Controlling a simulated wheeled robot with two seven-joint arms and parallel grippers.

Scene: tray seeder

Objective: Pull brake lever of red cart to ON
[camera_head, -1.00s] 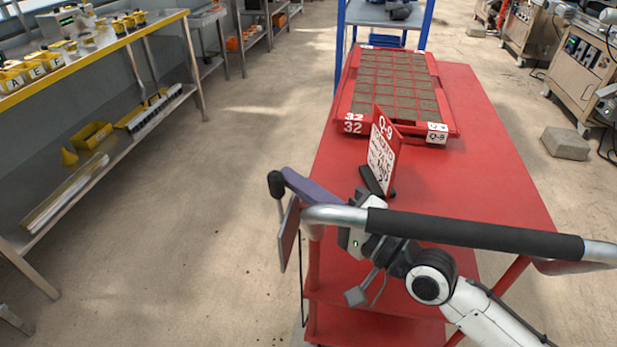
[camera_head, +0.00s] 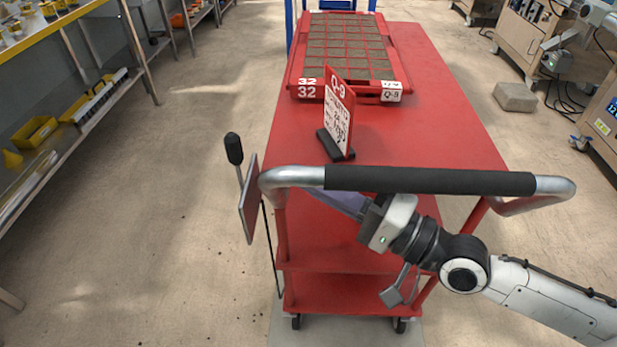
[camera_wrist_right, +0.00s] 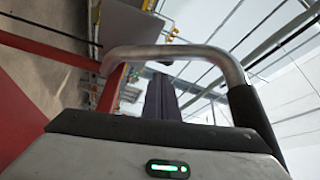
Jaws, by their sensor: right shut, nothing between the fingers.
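The red cart (camera_head: 425,135) stands in front of me in the head view, with its push handle (camera_head: 430,181) across the near end. The brake lever (camera_head: 234,150) has a black knob on a thin grey stem beside a red plate (camera_head: 249,198), left of the handle's left end. The lever stands nearly upright, leaning slightly left. My right gripper (camera_head: 345,203) is shut and empty, its purple fingers pointing left under the handle, apart from the lever. Its fingertips are partly hidden. The wrist view shows the fingers (camera_wrist_right: 160,97) beneath the bent metal handle (camera_wrist_right: 180,52). My left gripper is out of view.
A red seed tray (camera_head: 345,50) and a Q-9 sign (camera_head: 339,112) stand on the cart top. A shelf bench (camera_head: 100,20) is at the left. Open floor (camera_head: 180,150) lies left of the cart.

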